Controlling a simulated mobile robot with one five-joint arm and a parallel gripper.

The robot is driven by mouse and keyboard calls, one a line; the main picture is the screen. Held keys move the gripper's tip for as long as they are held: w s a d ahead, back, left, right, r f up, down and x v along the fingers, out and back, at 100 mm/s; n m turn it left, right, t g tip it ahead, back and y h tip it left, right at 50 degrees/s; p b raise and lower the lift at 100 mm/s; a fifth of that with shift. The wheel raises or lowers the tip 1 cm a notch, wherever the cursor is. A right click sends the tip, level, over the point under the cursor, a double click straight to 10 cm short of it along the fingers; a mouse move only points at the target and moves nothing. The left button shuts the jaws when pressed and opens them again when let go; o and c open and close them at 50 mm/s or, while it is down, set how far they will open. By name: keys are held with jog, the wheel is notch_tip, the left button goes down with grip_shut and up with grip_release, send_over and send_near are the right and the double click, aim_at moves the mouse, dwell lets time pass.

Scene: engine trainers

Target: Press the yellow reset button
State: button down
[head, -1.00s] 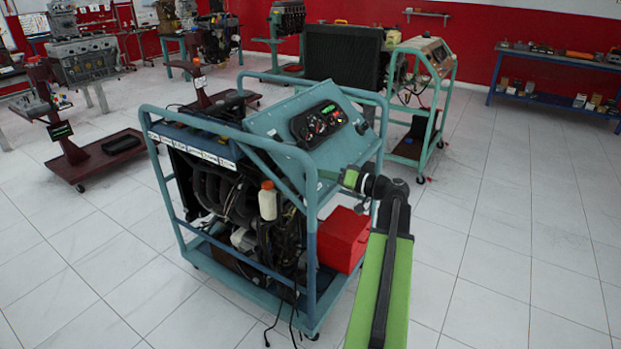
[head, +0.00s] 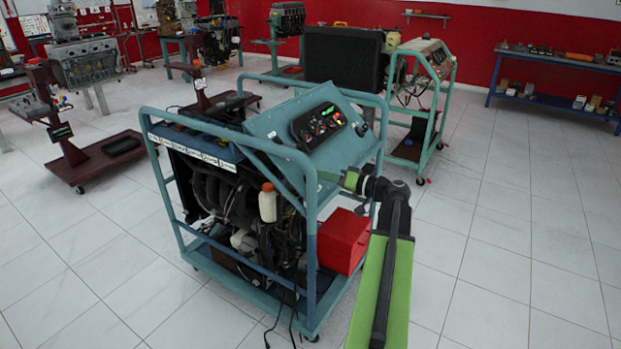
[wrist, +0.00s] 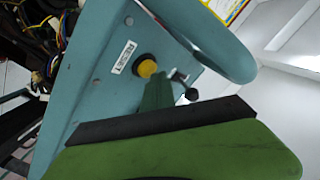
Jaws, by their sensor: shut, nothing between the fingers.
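The yellow button (wrist: 147,68) is round with a dark collar, on a blue-green panel (wrist: 100,95) in the wrist view. A white label (wrist: 124,57) with dark print sits beside it. I cannot make out the button in the head view. My gripper (wrist: 158,92) shows as a narrow green tip just below the button in the wrist view; I cannot tell whether they touch. In the head view my gripper (head: 330,176) is at the right side of the blue engine trainer (head: 313,265), partly hidden by its frame. It is shut and empty.
A black knobbed lever (wrist: 190,93) stands right of the button. The trainer's tube frame (wrist: 225,45) curves close above. A gauge cluster (head: 318,123) is on the sloping panel, and a red box (head: 343,238) sits low on the trainer. The tiled floor (head: 490,270) at right is clear.

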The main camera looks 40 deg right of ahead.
jog(key=shift+s+d+r, duration=0.1)
jog(key=shift+s+r, duration=0.2)
jog(key=shift+r, duration=0.05)
jog(key=s+r+p, duration=0.1)
jog(key=r+p, duration=0.1)
jog(key=s+r+p, duration=0.1)
jog(key=s+p, duration=0.1)
jog(key=shift+s+d+r, duration=0.1)
jog(key=shift+d+r, duration=0.3)
dwell(0.6)
jog(key=shift+f, duration=0.1)
